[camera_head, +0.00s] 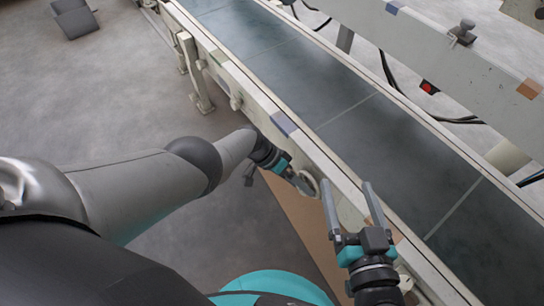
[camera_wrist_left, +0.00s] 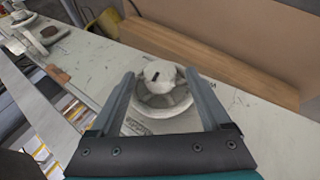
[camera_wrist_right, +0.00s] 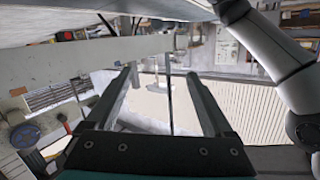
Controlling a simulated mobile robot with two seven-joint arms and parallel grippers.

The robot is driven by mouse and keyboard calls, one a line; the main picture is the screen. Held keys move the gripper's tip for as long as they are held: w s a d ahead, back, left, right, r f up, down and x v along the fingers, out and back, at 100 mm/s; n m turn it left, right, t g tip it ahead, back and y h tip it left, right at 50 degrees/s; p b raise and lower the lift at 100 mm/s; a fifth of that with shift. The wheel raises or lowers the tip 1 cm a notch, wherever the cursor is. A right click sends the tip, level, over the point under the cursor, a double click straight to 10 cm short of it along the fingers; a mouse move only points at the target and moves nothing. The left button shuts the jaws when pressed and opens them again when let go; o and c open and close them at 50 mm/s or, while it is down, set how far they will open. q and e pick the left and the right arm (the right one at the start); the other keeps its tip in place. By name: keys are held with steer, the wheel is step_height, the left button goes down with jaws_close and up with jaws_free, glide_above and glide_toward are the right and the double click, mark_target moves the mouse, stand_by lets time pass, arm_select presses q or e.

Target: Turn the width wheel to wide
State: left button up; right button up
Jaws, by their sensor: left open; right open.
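A pale round wheel (camera_wrist_left: 165,112) with a raised hub and a small dark mark is on the side of the conveyor frame. I take it to be the width wheel. In the left wrist view it lies between the two fingers of my open left gripper (camera_wrist_left: 160,75), and I cannot tell whether they touch it. In the head view my left gripper (camera_head: 299,181) is at the near side of the frame, by the wheel (camera_head: 309,183), which is partly hidden. My right gripper (camera_head: 348,188) is open and empty above the near rail; the right wrist view shows nothing between its fingers (camera_wrist_right: 160,73).
The dark conveyor belt (camera_head: 330,100) runs diagonally beyond the near rail. A far rail carries a knob clamp (camera_head: 462,33) and a red button (camera_head: 429,87). A brown board (camera_head: 300,220) lies below the near frame. Another knob (camera_wrist_left: 45,36) is farther along the frame.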

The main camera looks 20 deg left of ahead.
steer(key=s+d+f+g+h+p, duration=0.2)
steer(key=s+d+g+h+p, duration=0.35)
steer(key=d+g, duration=0.45)
arm_select(q)
steer(key=p+v, duration=0.3)
steer(key=v, duration=1.1)
steer(key=shift+a, duration=0.15)
arm_select(e)
steer(key=shift+g, duration=0.4)
steer(key=f, duration=0.5)
steer(key=shift+d+f, duration=0.25)
steer(key=shift+f, duration=0.05)
arm_select(q)
steer(key=shift+s, duration=0.15)
